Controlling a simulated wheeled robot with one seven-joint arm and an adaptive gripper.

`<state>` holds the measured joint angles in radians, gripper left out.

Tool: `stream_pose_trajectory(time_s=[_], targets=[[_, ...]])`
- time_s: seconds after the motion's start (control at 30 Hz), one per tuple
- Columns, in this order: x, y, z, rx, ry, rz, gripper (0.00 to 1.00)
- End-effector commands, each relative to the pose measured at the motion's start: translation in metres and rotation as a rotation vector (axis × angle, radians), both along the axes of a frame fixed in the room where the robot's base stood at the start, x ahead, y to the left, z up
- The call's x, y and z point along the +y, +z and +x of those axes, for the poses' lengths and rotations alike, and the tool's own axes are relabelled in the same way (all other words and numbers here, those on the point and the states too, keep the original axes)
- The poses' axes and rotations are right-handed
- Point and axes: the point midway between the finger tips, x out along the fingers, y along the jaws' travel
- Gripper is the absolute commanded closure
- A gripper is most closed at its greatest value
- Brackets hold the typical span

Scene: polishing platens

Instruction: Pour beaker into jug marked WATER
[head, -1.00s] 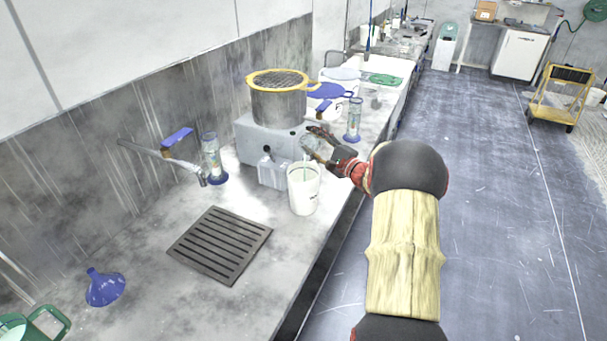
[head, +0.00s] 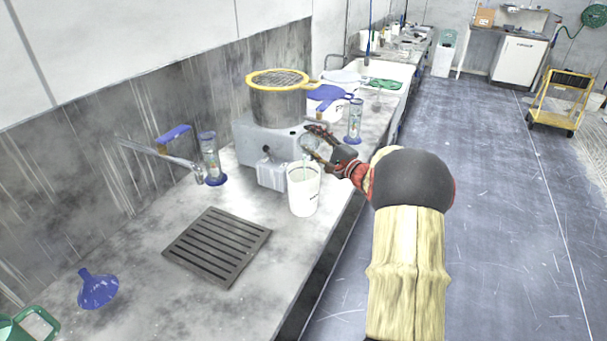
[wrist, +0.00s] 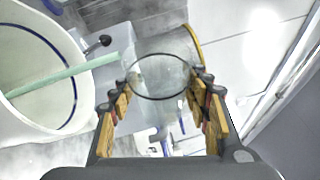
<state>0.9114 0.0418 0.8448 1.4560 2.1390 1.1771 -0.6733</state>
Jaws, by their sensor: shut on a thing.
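My gripper (head: 315,144) is shut on a clear glass beaker (head: 307,146), holding it in the air above and just behind the right side of a white jug (head: 304,196). In the wrist view the beaker's dark round rim (wrist: 160,98) shows between the two fingers; I cannot tell its tilt or how much is inside. The white jug fills the left of the wrist view (wrist: 40,115), with a blue line inside its wall and a pale green rod (wrist: 70,72) leaning in it. The marking on the jug is too small to read.
A steel pot with a yellow-rimmed sieve (head: 279,100) stands on a grey unit behind the jug. A small pale container (head: 272,174) is close to the jug's left. Blue-based cylinders (head: 210,158) and a drain grate (head: 218,246) are nearby.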

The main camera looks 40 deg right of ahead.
Motion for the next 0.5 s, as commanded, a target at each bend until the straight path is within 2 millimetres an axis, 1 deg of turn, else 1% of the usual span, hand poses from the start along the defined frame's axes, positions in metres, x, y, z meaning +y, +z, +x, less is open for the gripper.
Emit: stream_pose_trajectory(time_s=[0.5], targets=[[0.0018,-0.0036,-0.0009,-0.024,0.0,-0.054,0.92]])
